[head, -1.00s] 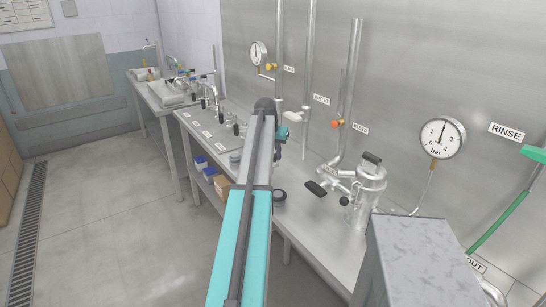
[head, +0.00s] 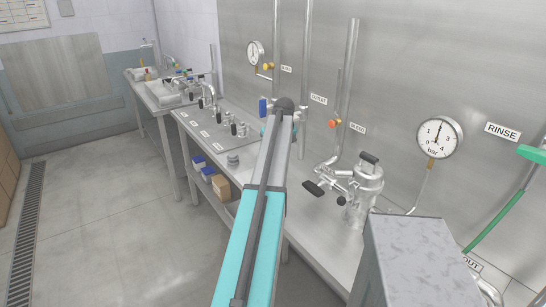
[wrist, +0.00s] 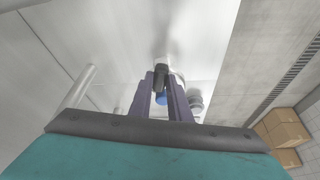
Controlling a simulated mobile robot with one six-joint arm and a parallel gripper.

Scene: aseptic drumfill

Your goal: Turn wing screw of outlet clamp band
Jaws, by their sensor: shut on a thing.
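My gripper (wrist: 165,98) is shut between its two purple fingers, seen in the wrist view. A dark, short cylindrical piece (wrist: 161,77) shows at the fingertips, with a round blue part (wrist: 161,98) just below it. I cannot tell whether either is the wing screw. In the head view my forearm hides most of the gripper and what it holds. A small blue part (head: 262,106) shows left of my arm's end. No clamp band can be made out clearly.
A steel vessel (head: 362,195) with black handles stands on the bench right of my arm. A pressure gauge (head: 438,137) hangs on the wall. A grey box (head: 420,258) fills the lower right. Valves (head: 238,127) stand on the left bench. The left floor (head: 110,220) is clear.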

